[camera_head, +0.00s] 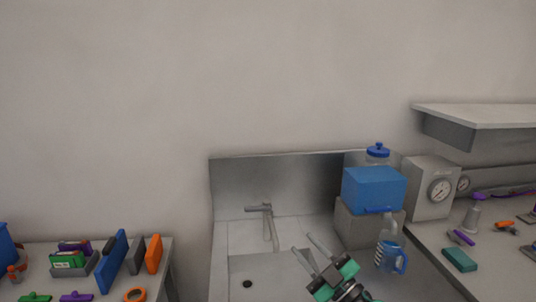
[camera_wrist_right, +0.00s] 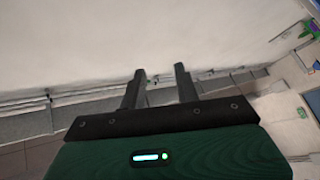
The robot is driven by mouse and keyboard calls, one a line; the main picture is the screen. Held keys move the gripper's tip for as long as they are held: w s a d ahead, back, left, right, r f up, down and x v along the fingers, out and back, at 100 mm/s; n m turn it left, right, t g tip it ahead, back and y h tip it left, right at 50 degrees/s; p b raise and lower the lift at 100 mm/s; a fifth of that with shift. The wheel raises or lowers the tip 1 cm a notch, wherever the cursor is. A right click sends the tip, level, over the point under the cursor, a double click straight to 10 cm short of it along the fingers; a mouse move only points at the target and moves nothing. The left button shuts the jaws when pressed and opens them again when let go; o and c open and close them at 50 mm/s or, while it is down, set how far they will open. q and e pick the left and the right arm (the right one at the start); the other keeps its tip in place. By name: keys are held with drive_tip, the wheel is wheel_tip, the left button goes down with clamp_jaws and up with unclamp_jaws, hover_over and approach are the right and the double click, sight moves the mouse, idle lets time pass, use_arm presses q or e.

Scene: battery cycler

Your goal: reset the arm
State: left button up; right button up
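My right gripper (camera_head: 308,250) comes in from the bottom of the head view, with green parts and two thin grey fingers. The fingers stand apart with nothing visible between them, over the front right part of the sink counter. In the right wrist view the two dark fingers (camera_wrist_right: 160,80) are also apart and empty, with a pale wall beyond them. My left gripper is not in the head view.
A steel sink (camera_head: 247,267) with a faucet (camera_head: 268,222) lies ahead. A blue box (camera_head: 374,188) sits on a grey block right of it, near a blue-handled jug (camera_head: 391,258). A gauge box (camera_head: 430,188) and shelf (camera_head: 480,112) stand right. A cluttered table (camera_head: 50,290) stands left.

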drive_tip(key=s+d+f+m+g+h, duration=0.1)
drive_tip(key=s+d+f+m+h, duration=0.2)
drive_tip(key=d+f+m+h, duration=0.1)
drive_tip(key=s+d+f+m+g+h, duration=0.1)
drive_tip(key=s+d+f+m+h, duration=0.3)
drive_tip(key=f, duration=0.4)
drive_tip(key=s+d+f+m+g+h, duration=0.1)
drive_tip(key=s+d+f+m+h, duration=0.2)
drive_tip(key=d+f+m+h, duration=0.2)
drive_tip(key=shift+s+f+m+h, duration=0.15)
drive_tip(key=shift+f+m+h, duration=0.2)
drive_tip(key=shift+h, duration=0.35)
drive_tip(key=shift+s+f+m+h, duration=0.1)
drive_tip(key=shift+f+m+h, duration=0.2)
drive_tip(key=shift+h, duration=0.4)
drive_tip(key=s+f+g+y, duration=0.1)
drive_tip(key=s+f+g, duration=0.45)
drive_tip(key=s, duration=0.55)
drive_tip(key=s+f+g, duration=0.5)
drive_tip(key=s+f, duration=0.2)
drive_tip(key=s, duration=0.5)
wheel_tip(320, 180, down, 31)
drive_tip(key=g, duration=0.1)
drive_tip(key=s+d+f, duration=0.2)
drive_tip(key=s+f, duration=0.7)
drive_tip(key=s+d+f+n+g, duration=0.1)
drive_tip(key=s+d+f, duration=0.1)
drive_tip(key=s+f, duration=0.7)
drive_tip(key=shift+s+f, duration=0.2)
drive_tip(key=shift+s, duration=0.55)
